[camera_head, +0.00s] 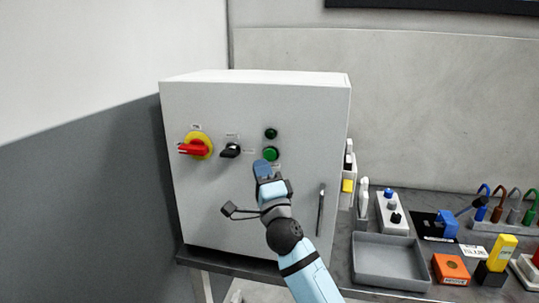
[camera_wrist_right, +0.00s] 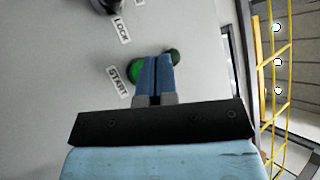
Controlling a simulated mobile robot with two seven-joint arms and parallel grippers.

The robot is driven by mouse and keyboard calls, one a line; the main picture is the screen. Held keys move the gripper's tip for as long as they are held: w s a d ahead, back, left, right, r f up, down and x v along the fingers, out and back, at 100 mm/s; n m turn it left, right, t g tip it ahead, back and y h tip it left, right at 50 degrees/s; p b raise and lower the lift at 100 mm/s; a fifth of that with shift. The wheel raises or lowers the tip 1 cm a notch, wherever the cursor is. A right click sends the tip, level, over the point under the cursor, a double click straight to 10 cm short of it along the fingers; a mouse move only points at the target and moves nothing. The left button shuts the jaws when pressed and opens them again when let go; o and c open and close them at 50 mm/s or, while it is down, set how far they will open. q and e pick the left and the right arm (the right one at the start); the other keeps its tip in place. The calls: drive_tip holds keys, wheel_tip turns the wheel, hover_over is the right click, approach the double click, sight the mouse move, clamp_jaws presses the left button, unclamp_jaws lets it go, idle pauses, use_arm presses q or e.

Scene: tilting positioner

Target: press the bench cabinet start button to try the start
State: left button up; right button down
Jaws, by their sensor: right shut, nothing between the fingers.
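The start button (camera_head: 271,153) is a bright green round button on the front of the white bench cabinet (camera_head: 210,210). It also shows in the right wrist view (camera_wrist_right: 134,70), partly covered by my fingers, beside a START label (camera_wrist_right: 118,82). My right gripper (camera_head: 262,165) is shut and empty, with its blue fingertips just below the button in the head view. In the wrist view the fingertips (camera_wrist_right: 156,60) overlap the button's edge. I cannot tell whether they touch it. My left gripper is not in view.
A dark green lamp (camera_head: 271,133) sits above the button. Left of it are a black selector (camera_head: 230,150) and a red rotary switch (camera_head: 194,148) on yellow. A door handle (camera_head: 321,210) is at lower right. A grey tray (camera_head: 388,262) and several small items crowd the bench at right.

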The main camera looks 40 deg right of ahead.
drive_tip(key=shift+s+a, duration=0.75)
drive_tip(key=shift+a, duration=0.15)
drive_tip(key=s+a+f+n+g+y+p, duration=0.1)
drive_tip(key=s+a+f+n+g+y, duration=0.2)
drive_tip(key=f+n, duration=0.4)
drive_tip(key=s+a+f+n+g+y+p, duration=0.1)
drive_tip(key=s+a+f+n+y, duration=0.35)
drive_tip(key=f, duration=0.45)
drive_tip(key=s+a+f+n+g+y+p, duration=0.2)
drive_tip(key=s+a+f+n+y, duration=0.1)
drive_tip(key=a+f+n, duration=0.4)
drive_tip(key=s+f+n+g+p, duration=0.1)
drive_tip(key=s+f+n+g, duration=0.3)
drive_tip(key=s+f, duration=1.1)
wheel_tip(320, 180, down, 2)
drive_tip(key=g+h, duration=0.1)
drive_tip(key=g, duration=0.1)
drive_tip(key=shift+s+a+g, duration=0.15)
drive_tip(key=shift+a+g, duration=0.15)
